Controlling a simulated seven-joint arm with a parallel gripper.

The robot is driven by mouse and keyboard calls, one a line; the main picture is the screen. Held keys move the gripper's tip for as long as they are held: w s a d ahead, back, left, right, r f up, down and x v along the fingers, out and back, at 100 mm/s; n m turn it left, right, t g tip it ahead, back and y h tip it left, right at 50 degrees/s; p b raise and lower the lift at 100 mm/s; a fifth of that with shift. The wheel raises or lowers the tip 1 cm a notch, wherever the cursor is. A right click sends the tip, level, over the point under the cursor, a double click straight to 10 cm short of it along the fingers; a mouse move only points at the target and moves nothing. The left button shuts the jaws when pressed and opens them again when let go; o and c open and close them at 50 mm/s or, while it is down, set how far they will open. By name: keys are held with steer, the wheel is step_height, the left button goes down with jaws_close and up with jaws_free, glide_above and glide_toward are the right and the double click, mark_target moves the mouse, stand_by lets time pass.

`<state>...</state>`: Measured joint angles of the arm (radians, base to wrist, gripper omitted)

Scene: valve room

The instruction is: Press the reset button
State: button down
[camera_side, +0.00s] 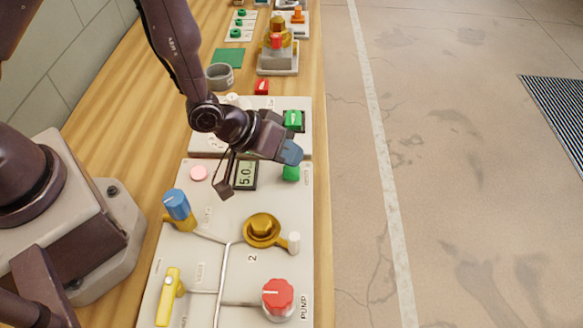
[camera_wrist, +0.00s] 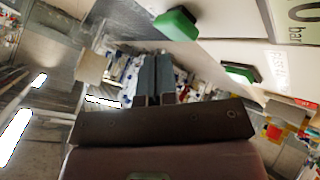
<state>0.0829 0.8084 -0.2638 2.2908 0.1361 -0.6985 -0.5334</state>
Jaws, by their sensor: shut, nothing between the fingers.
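A green button (camera_side: 291,173) sits on the white panel's right side, right of the display reading 5.0.
The panel also bears a pink lamp (camera_side: 199,173), blue handle (camera_side: 176,204), brass valve (camera_side: 262,229), yellow lever (camera_side: 169,297) and red knob (camera_side: 278,298). A green rocker switch (camera_side: 293,120) sits on the panel behind. Open floor (camera_side: 470,200) lies right of the bench.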

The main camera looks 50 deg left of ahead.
mark_target(290, 169)
steer(key=shift+f, duration=0.15)
steer(key=shift+f, duration=0.25)
steer(key=shift+f, duration=0.5)
stand_by(0.8)
steer(key=shift+r, duration=0.95)
steer(key=shift+r, duration=0.1)
steer(key=shift+r, duration=2.4)
